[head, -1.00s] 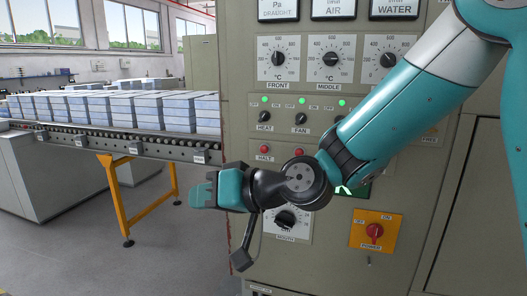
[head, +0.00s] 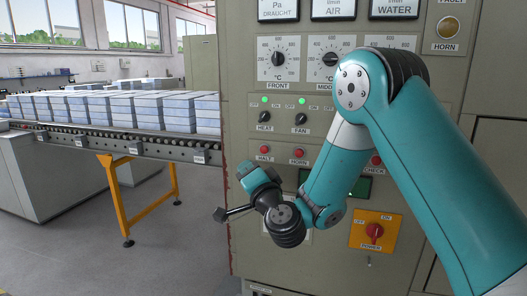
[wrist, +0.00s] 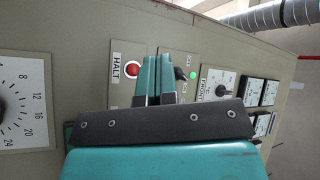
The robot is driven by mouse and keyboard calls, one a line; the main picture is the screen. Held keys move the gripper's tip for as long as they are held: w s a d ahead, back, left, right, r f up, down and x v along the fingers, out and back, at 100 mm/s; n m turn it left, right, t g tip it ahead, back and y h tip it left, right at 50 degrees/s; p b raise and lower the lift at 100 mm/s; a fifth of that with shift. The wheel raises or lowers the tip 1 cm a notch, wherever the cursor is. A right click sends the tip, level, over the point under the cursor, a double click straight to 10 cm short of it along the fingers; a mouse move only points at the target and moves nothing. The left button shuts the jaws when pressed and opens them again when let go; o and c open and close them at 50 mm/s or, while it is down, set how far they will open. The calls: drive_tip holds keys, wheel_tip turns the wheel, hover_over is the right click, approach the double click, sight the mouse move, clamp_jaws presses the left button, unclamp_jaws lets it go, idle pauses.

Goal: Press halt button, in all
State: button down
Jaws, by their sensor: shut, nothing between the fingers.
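The red HALT button (head: 264,150) sits on the grey control panel (head: 240,110), at the left of its row, with its label below. My gripper (head: 245,168) is below and left of the button in the head view, with fingers pointing up. In the wrist view the fingers (wrist: 157,62) are together and empty, overlapping the plate's right part. I cannot tell how far the fingertips are from the panel.
A red HORN button (head: 299,152) is right of HALT. HEAT (head: 264,117) and FAN (head: 300,119) switches sit above, with green lamps lit. An orange POWER switch plate (head: 375,231) is lower right. A roller conveyor (head: 110,143) with stacked blocks is left; open floor lies below.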

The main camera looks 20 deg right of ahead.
sight(264, 150)
drive_tip(key=shift+w+d+p, duration=0.7)
drive_tip(key=shift+w+d, duration=0.15)
drive_tip(key=shift+w, duration=0.3)
drive_tip(key=shift+w+d+p, duration=0.75)
drive_tip(key=shift+w+d, duration=0.1)
drive_tip(key=shift+w, duration=0.3)
drive_tip(key=shift+w+d+p, duration=0.7)
drive_tip(key=shift+w+d, duration=0.15)
drive_tip(key=shift+w, duration=0.3)
drive_tip(key=shift+w, duration=0.1)
drive_tip(key=shift+w+d+p, duration=0.25)
drive_tip(key=shift+p, duration=0.05)
drive_tip(key=shift+w+d+p, duration=0.3)
drive_tip(key=shift+w+p, duration=0.05)
drive_tip(key=shift+w, duration=0.05)
idle(0.4)
drive_tip(key=shift+s+a+f+b, duration=0.1)
drive_tip(key=shift+s+a+b, duration=0.15)
drive_tip(key=shift+s+b, duration=0.15)
drive_tip(key=shift+s+a+b, duration=0.3)
drive_tip(key=shift+s+b, duration=0.05)
drive_tip(key=shift+s, duration=0.05)
